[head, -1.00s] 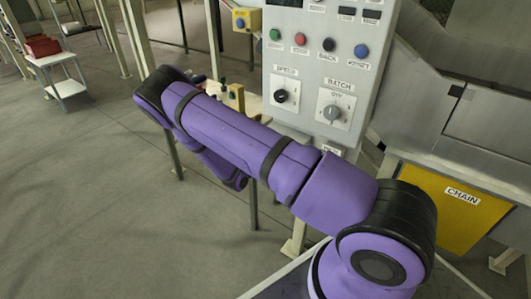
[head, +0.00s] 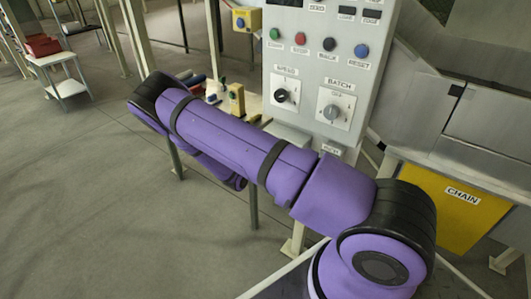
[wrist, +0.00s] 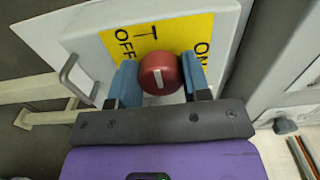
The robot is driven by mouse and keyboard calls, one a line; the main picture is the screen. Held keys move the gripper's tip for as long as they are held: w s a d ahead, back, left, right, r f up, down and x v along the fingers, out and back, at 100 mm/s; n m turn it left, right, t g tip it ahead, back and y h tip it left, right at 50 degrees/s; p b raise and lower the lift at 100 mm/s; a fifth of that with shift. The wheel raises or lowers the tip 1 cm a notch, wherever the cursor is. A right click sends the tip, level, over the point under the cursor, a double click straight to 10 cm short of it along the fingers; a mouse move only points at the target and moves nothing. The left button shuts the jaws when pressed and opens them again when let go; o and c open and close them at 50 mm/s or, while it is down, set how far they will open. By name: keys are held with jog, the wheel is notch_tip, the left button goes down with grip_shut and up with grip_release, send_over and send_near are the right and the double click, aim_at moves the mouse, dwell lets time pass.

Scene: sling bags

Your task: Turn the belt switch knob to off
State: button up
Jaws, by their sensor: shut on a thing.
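The red belt switch knob (wrist: 160,73) shows in the wrist view, with a white line on its face that stands close to upright in the picture. Behind it is a yellow plate (wrist: 172,34) with OFF on the left and ON on the right. My gripper (wrist: 160,78) has its two blue fingers on either side of the knob, shut on it. The line lies between the two words, not clearly at either. In the head view the knob and gripper are hidden behind my purple arm.
The plate is on a pale box with a metal handle (wrist: 75,78) at its left. In the head view a grey control panel (head: 300,75) with buttons and dials stands behind my arm. A yellow CHAIN panel (head: 445,210) is at right; open floor lies left.

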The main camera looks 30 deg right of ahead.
jog(key=o, duration=0.9)
jog(key=v, duration=1.1)
jog(key=shift+r, duration=0.1)
